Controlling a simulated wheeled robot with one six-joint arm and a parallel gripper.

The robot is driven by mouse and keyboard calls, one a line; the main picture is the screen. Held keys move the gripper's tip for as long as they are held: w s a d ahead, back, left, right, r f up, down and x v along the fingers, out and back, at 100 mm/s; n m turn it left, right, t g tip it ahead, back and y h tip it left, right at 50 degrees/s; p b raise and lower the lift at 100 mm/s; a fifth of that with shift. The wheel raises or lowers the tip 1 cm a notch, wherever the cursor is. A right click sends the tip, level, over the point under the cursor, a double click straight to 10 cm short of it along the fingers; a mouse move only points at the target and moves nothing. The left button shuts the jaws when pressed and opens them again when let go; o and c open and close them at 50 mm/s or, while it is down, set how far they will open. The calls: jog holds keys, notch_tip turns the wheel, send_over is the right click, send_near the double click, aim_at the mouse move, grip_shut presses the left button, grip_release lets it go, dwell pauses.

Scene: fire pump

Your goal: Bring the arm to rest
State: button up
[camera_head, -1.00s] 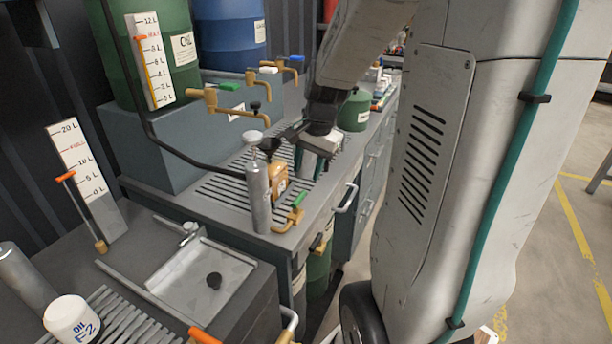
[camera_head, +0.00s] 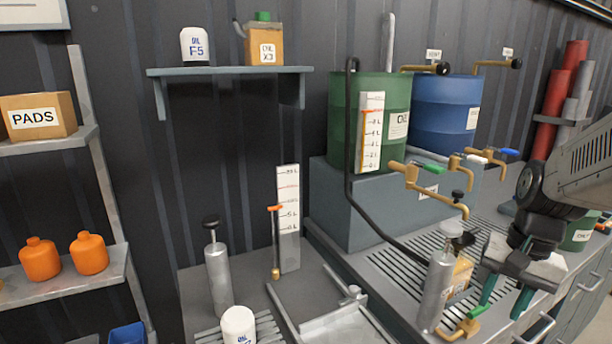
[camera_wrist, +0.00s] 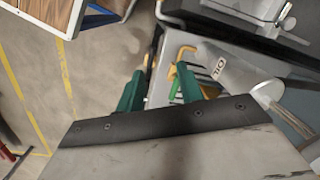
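My gripper (camera_head: 505,297) is at the right of the head view, over the slatted bench, with its green fingers pointing down. The fingers are apart, with nothing visible between them in the head view. The wrist view also shows my gripper (camera_wrist: 159,75), with its two green fingers spread. A brass tap part (camera_wrist: 180,55) appears beyond the fingers there; contact cannot be told. My arm (camera_head: 575,170) reaches in from the right edge, its upper part cut off by the frame.
A grey cylinder (camera_head: 437,292) and an amber can (camera_head: 463,272) stand just left of my gripper. A brass tap with a green handle (camera_head: 462,328) is at the bench's front edge. Green (camera_head: 345,130) and blue (camera_head: 444,112) drums stand behind.

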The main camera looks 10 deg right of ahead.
jog(key=s+a+r+n+t+h, duration=0.1)
jog(key=s+a+r+n, duration=0.5)
jog(key=s+a+n, duration=0.2)
jog(key=shift+s+a+r+n, duration=0.3)
jog(key=shift+s+a, duration=0.95)
jog(key=shift+a, duration=0.8)
jog(key=shift+d, duration=0.1)
